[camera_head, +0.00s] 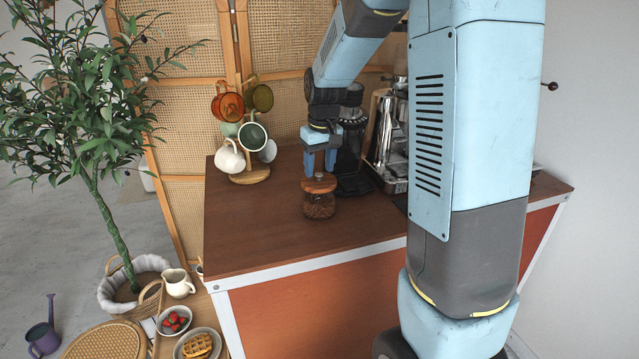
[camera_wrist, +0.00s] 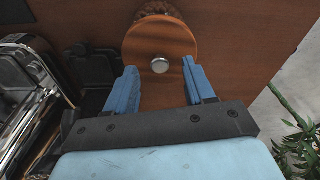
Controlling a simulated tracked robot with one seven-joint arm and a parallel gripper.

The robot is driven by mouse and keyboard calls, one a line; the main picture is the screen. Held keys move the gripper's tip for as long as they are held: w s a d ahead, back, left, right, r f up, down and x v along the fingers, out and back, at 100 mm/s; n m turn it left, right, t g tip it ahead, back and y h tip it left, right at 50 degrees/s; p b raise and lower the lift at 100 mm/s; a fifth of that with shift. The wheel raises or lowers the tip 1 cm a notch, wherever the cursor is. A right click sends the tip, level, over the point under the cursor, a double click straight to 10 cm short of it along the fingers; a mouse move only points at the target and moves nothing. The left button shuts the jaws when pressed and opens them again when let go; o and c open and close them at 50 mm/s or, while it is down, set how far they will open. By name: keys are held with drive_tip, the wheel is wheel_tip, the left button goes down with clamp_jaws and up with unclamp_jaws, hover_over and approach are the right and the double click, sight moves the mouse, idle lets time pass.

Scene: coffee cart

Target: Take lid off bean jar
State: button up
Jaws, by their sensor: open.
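The bean jar (camera_head: 319,206) is a clear glass jar of dark beans standing on the brown cart top. Its round wooden lid (camera_head: 320,184) is on it. In the wrist view the lid (camera_wrist: 160,38) shows from above with a silver knob (camera_wrist: 160,65) near its middle, and some beans show past its far edge. My gripper (camera_head: 319,174) is above the lid, pointing down. In the wrist view its two blue fingers (camera_wrist: 160,82) are spread wide, with the knob between and just beyond the tips. Nothing is held.
The cart top (camera_head: 255,235) is clear left and in front of the jar. A mug tree (camera_head: 250,176) with several mugs stands behind left. A dark grinder (camera_head: 352,160) and a steel espresso machine (camera_head: 388,145) stand close on the right. A potted tree (camera_head: 115,215) is left of the cart.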

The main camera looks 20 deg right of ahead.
drive_tip(key=shift+w+f, duration=0.1)
drive_tip(key=shift+f, duration=0.8)
clamp_jaws()
